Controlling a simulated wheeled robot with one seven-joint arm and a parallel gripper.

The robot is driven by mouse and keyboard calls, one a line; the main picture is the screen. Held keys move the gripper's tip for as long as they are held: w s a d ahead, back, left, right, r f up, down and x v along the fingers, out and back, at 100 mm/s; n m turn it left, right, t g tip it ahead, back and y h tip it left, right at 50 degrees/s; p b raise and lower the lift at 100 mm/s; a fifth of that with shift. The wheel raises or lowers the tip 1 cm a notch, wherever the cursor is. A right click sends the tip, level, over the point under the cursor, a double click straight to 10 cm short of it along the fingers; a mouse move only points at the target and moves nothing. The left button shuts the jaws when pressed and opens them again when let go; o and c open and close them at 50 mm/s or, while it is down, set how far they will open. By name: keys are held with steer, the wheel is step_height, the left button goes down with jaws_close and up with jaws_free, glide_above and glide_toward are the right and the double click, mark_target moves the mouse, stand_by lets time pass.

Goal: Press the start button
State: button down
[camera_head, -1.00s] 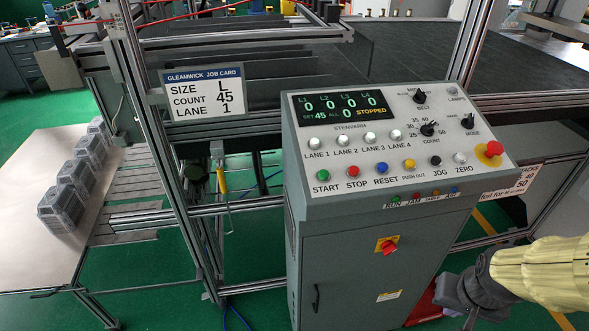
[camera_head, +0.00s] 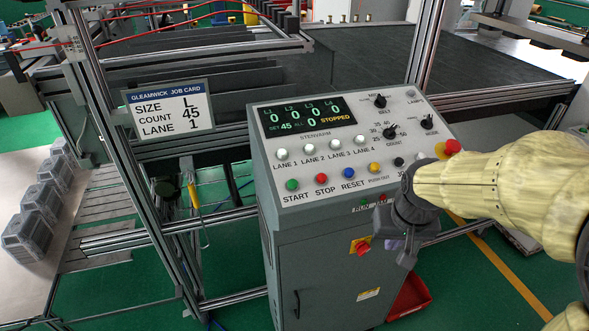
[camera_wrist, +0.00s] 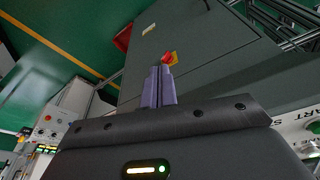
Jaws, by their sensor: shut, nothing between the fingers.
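The start button (camera_head: 292,184) is a round green button at the lower left of the sloped grey control panel (camera_head: 310,192), above the label START. The display (camera_head: 308,116) reads STOPPED, with set 45. My gripper (camera_head: 406,258) hangs in front of the right side of the cabinet, below the panel face and well to the right of the start button. In the wrist view my gripper's fingers (camera_wrist: 159,88) are together with nothing between them, in front of the cabinet front.
Red (camera_head: 321,178), blue (camera_head: 348,173) and yellow (camera_head: 374,167) buttons sit right of the green one. A red emergency knob (camera_head: 452,147) is at the panel's right. A job card (camera_head: 168,107) hangs left. My forearm covers the panel's lower right corner.

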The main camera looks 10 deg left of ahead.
steer(key=w+a+r+n+p, duration=0.2)
steer(key=w+a+r, duration=0.2)
steer(key=a+r, duration=0.75)
step_height(320, 180, up, 10)
steer(key=n+y+p, duration=0.1)
steer(key=n, duration=0.1)
glide_above(293, 184)
steer(key=s+d, duration=0.3)
steer(key=s, duration=0.1)
steer(key=shift+a+r, duration=0.15)
steer(key=shift+a, duration=0.1)
steer(key=p+x, duration=0.2)
steer(key=x, duration=0.5)
steer(key=p+x, duration=0.2)
steer(key=x, duration=0.5)
steer(key=shift+a+r, duration=0.1)
steer(key=shift+a, duration=0.1)
